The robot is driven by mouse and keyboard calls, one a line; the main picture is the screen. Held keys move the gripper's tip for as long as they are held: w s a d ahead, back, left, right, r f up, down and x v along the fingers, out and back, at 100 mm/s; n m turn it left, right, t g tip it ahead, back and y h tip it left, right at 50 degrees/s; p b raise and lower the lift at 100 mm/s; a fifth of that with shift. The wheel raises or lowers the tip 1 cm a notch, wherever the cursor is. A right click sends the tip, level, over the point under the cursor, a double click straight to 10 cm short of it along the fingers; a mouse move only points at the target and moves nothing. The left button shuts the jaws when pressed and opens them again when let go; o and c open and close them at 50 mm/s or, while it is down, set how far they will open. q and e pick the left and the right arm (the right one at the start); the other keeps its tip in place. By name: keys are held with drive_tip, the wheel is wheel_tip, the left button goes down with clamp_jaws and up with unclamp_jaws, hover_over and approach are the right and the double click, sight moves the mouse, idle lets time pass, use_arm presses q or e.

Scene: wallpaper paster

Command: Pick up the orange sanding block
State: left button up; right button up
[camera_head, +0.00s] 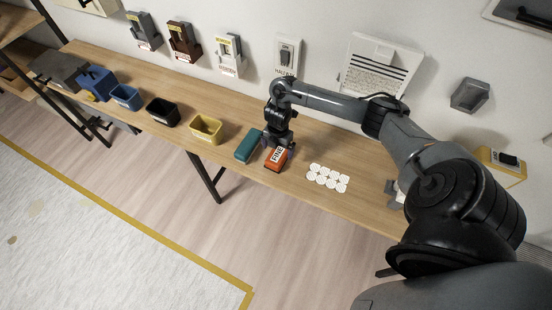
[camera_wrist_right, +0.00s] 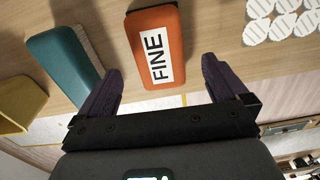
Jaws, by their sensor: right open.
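The orange sanding block (camera_head: 276,160) lies on the wooden bench next to a teal block. In the right wrist view the orange block (camera_wrist_right: 157,45) has a white label reading FINE. My right gripper (camera_head: 279,143) is at the block's wall-side end. In the right wrist view my right gripper (camera_wrist_right: 161,72) is open, with one dark finger on each side of the block's near end. A gap shows between each finger and the block. My left gripper is not in view.
The teal block (camera_head: 248,146) lies close to the left of the orange block. White round discs (camera_head: 327,178) lie to the right. Yellow (camera_head: 206,129), black (camera_head: 162,111) and blue bins stand further left on the bench. Holders hang on the wall behind.

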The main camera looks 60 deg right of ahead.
sight(278, 154)
drive_tip(key=shift+w+f, duration=0.1)
drive_tip(key=shift+f, duration=0.35)
drive_tip(key=shift+d+f, duration=0.1)
drive_tip(key=shift+f, duration=2.45)
drive_tip(key=c, duration=1.1)
drive_tip(key=shift+r, duration=0.2)
